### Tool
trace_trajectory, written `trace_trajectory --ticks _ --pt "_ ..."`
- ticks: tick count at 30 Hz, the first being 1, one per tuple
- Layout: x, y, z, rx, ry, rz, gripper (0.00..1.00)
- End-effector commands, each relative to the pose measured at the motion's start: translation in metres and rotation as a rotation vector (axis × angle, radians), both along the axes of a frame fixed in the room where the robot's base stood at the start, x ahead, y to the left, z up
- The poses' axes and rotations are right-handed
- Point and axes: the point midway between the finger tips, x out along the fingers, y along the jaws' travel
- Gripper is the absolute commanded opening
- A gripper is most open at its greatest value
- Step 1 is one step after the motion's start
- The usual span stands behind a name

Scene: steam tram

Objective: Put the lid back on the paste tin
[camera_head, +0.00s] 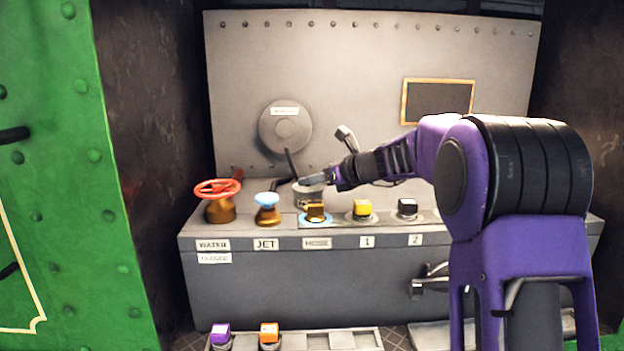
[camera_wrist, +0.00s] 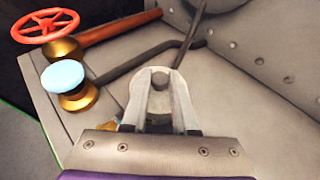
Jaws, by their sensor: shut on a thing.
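My gripper (camera_head: 326,179) reaches in from the right over the grey bench top. A grey round tin (camera_head: 306,191) stands on the bench just below and left of the fingertips in the head view. I cannot tell whether the held piece touches it.
A red handwheel (camera_head: 218,188) and a blue-topped jet valve (camera_head: 267,207) stand to the left. The hose fitting (camera_head: 315,212), yellow-topped knob (camera_head: 361,210) and black-topped knob (camera_head: 407,208) line the front edge. A dark bent lever (camera_head: 290,165) rises close to the gripper.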

Motion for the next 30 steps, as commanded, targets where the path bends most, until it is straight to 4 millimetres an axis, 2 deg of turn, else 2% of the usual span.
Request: trace_trajectory --ticks 7,8,13,14,20,25,30 --pt "0.0 0.0001 -0.0004 0.0 0.0 0.0 0.0" --pt "0.0 0.0001 -0.0004 0.0 0.0 0.0 0.29" --pt "0.0 0.0001 -0.0004 0.0 0.0 0.0 0.59" --pt "0.0 0.0001 -0.0004 0.0 0.0 0.0 0.62" --pt "-0.0001 0.0002 -0.0004 0.0 0.0 0.0 0.62" --pt "-0.0001 0.0002 -0.0004 0.0 0.0 0.0 0.92" --pt "-0.0001 0.0002 -0.0004 0.0 0.0 0.0 0.92"
